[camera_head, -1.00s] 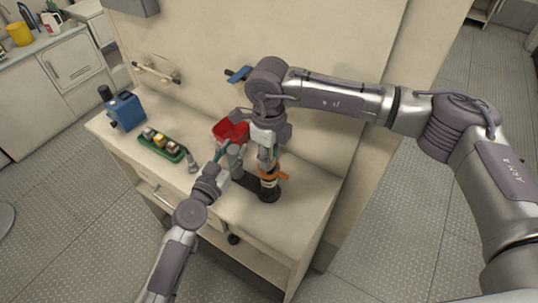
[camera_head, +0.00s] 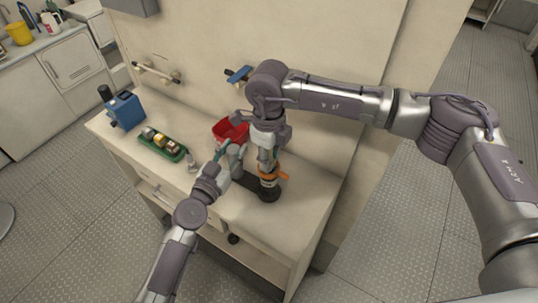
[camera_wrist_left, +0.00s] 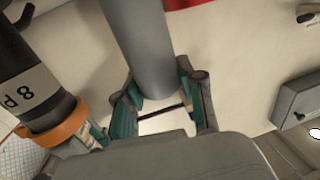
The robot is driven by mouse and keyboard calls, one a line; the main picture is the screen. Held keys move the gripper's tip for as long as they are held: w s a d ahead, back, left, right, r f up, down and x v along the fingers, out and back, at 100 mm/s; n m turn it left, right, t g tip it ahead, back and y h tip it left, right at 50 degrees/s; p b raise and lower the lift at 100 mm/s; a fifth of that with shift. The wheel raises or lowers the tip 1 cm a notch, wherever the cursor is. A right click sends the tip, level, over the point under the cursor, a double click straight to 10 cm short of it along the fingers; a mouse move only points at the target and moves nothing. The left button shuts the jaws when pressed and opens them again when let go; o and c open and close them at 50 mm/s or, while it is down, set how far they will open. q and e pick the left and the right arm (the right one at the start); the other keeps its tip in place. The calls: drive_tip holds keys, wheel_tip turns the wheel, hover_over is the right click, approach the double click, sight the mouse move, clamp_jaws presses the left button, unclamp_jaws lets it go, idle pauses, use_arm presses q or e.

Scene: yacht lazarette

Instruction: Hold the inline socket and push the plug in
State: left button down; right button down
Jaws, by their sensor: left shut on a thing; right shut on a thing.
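A black cylinder with a white label and an orange collar (camera_head: 268,172) stands upright on the bench; the left wrist view shows its dark, labelled body (camera_wrist_left: 35,90). My right gripper (camera_head: 269,160) is above and shut at the collar; teal finger pads show beside it. My left gripper (camera_wrist_left: 155,105) is shut on the end of a plain grey cylinder (camera_wrist_left: 140,45), which also shows in the head view (camera_head: 237,158), left of the collared one. The two cylinders stand apart. I cannot tell which is socket and which plug; any mating opening is hidden.
A red bin (camera_head: 229,130) stands just behind the grippers. A green tray (camera_head: 163,147) with several small parts, a small grey fitting (camera_head: 191,162) and a blue device (camera_head: 126,110) are on the left. The bench top (camera_head: 315,185) is clear at right.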

drive_tip(key=shift+f, duration=0.35)
drive_tip(key=shift+r, duration=0.15)
drive_tip(key=shift+r, duration=0.55)
drive_tip(key=shift+f, duration=0.7)
idle(0.9)
drive_tip(key=shift+r, duration=0.15)
drive_tip(key=shift+r, duration=2.4)
